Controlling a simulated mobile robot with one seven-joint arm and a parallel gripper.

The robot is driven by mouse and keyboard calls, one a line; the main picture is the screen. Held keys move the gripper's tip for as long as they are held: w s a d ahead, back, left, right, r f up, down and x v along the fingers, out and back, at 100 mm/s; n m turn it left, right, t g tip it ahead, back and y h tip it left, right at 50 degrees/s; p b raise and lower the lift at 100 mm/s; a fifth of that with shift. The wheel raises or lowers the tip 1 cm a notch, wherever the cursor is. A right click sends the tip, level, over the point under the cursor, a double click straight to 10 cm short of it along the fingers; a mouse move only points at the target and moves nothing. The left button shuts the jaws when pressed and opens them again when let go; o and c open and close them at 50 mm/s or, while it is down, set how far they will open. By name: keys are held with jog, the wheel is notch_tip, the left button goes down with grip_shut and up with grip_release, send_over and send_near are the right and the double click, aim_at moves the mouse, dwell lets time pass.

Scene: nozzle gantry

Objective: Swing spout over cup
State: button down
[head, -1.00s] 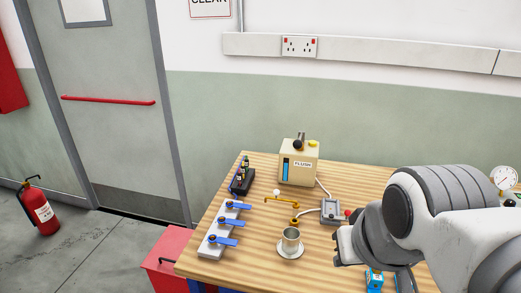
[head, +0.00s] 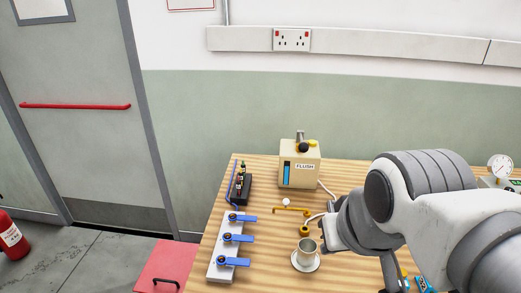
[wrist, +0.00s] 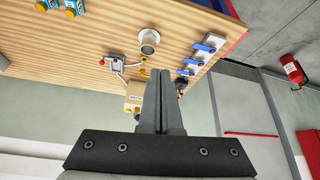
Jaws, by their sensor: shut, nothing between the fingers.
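The brass spout (head: 292,209) rises from a round base (head: 305,231) on the bench and points left, with a white ball (head: 286,202) at its arm. The metal cup (head: 307,247) stands upright on a pale round dish (head: 305,265), in front of the spout's base; the spout's tip is not above it. My gripper (head: 325,237) is shut and empty, just right of the cup in the picture; contact cannot be told. In the wrist view, my shut fingers (wrist: 158,72) partly cover the spout area, and the cup (wrist: 149,38) shows beyond them.
The cream FLUSH box (head: 300,172) stands behind the spout, with a cable on its right. Blue-handled valves (head: 236,238) line the bench's left, behind them a dark block (head: 240,187). A gauge (head: 500,165) stands far right. Bare wood lies between valves and cup.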

jog(key=w+r+p, duration=0.2)
jog(key=w, duration=1.4)
jog(key=w+f, duration=0.4)
jog(key=w, duration=0.4)
jog(key=w+f+g+p, duration=0.1)
jog(key=w+f, duration=0.3)
jog(key=w, duration=0.5)
jog(key=shift+a+f+g, duration=0.25)
jog(key=shift+a+g, duration=0.05)
jog(key=shift+a, duration=0.05)
notch_tip(320, 180, down, 10)
jog(key=p, duration=0.1)
jog(key=shift+s, duration=0.25)
